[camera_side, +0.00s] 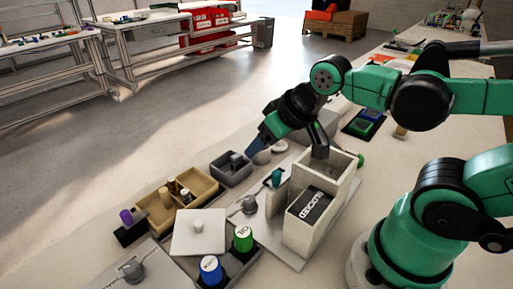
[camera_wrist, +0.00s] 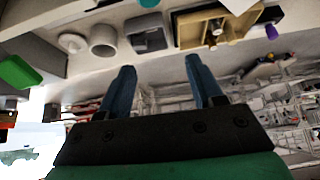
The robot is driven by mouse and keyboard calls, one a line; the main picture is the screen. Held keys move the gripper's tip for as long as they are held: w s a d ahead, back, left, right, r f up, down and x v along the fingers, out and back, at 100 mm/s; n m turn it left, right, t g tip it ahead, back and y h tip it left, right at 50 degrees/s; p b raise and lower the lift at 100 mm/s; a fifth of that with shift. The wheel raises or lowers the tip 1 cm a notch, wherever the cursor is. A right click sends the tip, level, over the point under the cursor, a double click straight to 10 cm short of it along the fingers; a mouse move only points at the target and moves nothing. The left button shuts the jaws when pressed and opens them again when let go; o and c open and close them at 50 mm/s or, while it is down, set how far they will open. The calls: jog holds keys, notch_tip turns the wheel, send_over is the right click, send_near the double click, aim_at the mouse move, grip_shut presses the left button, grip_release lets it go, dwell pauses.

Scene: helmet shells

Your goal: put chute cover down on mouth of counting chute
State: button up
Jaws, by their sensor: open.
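The chute cover appears to be the pale square plate with a round knob (camera_side: 190,244), lying flat over part of a grey tray at the lower middle of the side view. The counting chute (camera_side: 302,231) is the tall pale box with a dark lettered panel, right of the cover. Its upper mouth looks open. My gripper (camera_side: 289,148) is above and behind the chute, apart from the cover. In the wrist view my gripper (camera_wrist: 162,74) has its two blue fingers spread wide with nothing between them. The cover cannot be made out surely there.
Green (camera_side: 243,239) and blue (camera_side: 210,270) capped containers stand close to the cover. A tan divided box (camera_side: 152,222) and a dark grey bin (camera_side: 225,175) stand left of the chute; the tan box (camera_wrist: 186,36) also shows in the wrist view. The table's left front strip is occupied.

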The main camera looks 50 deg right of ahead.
jog(key=w+a+f+m+g, duration=0.1)
jog(key=w+a+m+g, duration=0.3)
jog(key=a, duration=0.3)
jog(key=m+g, duration=0.2)
jog(key=m, duration=0.2)
send_over(198, 221)
jog(key=f, duration=0.3)
jog(key=shift+s+d+f, duration=0.1)
jog(key=shift+d+f, duration=0.15)
jog(key=shift+d, duration=0.05)
jog(key=shift+a+f+m, duration=0.25)
jog(key=shift+f+m, duration=0.05)
jog(key=shift+f, duration=2.65)
grip_shut()
